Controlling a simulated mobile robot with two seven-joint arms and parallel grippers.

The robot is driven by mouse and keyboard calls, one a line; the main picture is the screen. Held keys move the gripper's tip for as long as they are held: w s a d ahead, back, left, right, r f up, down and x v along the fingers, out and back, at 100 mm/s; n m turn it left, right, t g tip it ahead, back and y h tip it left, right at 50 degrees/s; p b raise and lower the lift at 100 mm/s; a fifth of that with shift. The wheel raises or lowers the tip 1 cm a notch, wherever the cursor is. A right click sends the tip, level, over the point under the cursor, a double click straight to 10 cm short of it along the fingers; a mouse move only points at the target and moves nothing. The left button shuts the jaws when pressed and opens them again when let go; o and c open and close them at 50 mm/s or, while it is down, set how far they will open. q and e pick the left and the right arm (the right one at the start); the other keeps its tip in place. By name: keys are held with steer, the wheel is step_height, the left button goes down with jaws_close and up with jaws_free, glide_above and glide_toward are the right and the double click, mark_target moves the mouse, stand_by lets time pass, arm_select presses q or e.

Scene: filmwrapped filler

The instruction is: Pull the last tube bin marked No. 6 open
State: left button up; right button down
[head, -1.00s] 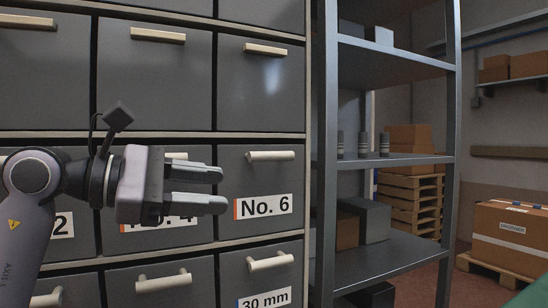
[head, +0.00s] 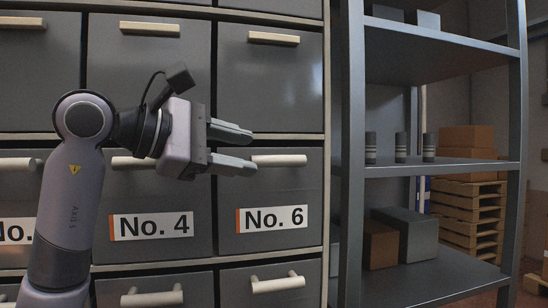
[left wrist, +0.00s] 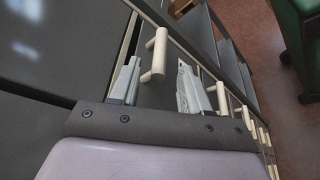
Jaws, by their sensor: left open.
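The No. 6 bin (head: 232,190) is a closed dark grey drawer with a pale bar handle (head: 285,160) above its white "No. 6" label (head: 272,219). It is the right-hand bin of its row. My left gripper (head: 254,152) is open and empty, its fingertips at the left end of that handle in the head view. In the left wrist view a pale handle (left wrist: 158,50) shows between and just beyond the open fingers (left wrist: 157,64); I see no contact. My right gripper is not in view.
The No. 4 bin (head: 200,255) is beside it on the left, shut. More closed bins lie above and below. A metal shelf unit (head: 352,180) with boxes and small cylinders stands close on the right. Pallets and cartons are behind it.

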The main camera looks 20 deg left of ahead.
mark_target(267, 159)
arm_select(q)
steer(key=p+x, duration=0.1)
steer(key=x, duration=0.5)
steer(key=shift+s, duration=0.1)
steer(key=shift+c, duration=0.3)
jaws_close()
